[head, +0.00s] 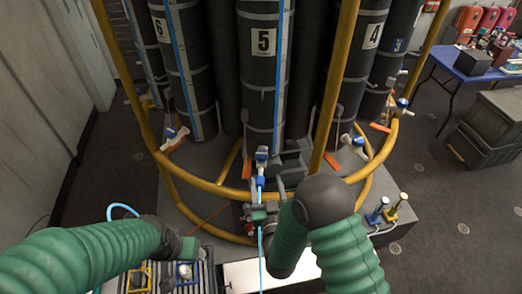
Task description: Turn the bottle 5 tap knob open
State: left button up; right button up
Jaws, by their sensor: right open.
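Bottle 5 (264,85) is a tall black cylinder at the top centre, with a white "5" label and a blue strip. Its tap (262,155), white with blue parts, is low at the front of the bottle, above the yellow rail. My right gripper (262,197) is open, just below and in front of the tap. A light-blue hose runs down from the tap past the gripper. I cannot tell whether the fingers touch tap or hose. My left arm comes in from the left and ends near the lower left; its gripper (187,247) is too unclear to read.
Yellow rails (215,188) curve around the bottles. Bottles 6 (182,70) and 4 (352,75) flank bottle 5. Orange-handled taps sit beside them. A blue table (450,66) and dark crates (490,125) are farther right.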

aim_at(262, 159)
jog(key=w, duration=0.4)
jog(key=w+a+p, duration=0.1)
jog(key=w, duration=0.3)
jog(key=w+p, duration=0.1)
jog(key=w, duration=0.4)
jog(key=shift+a+f, duration=0.1)
jog(key=shift+a, duration=0.15)
grip_shut()
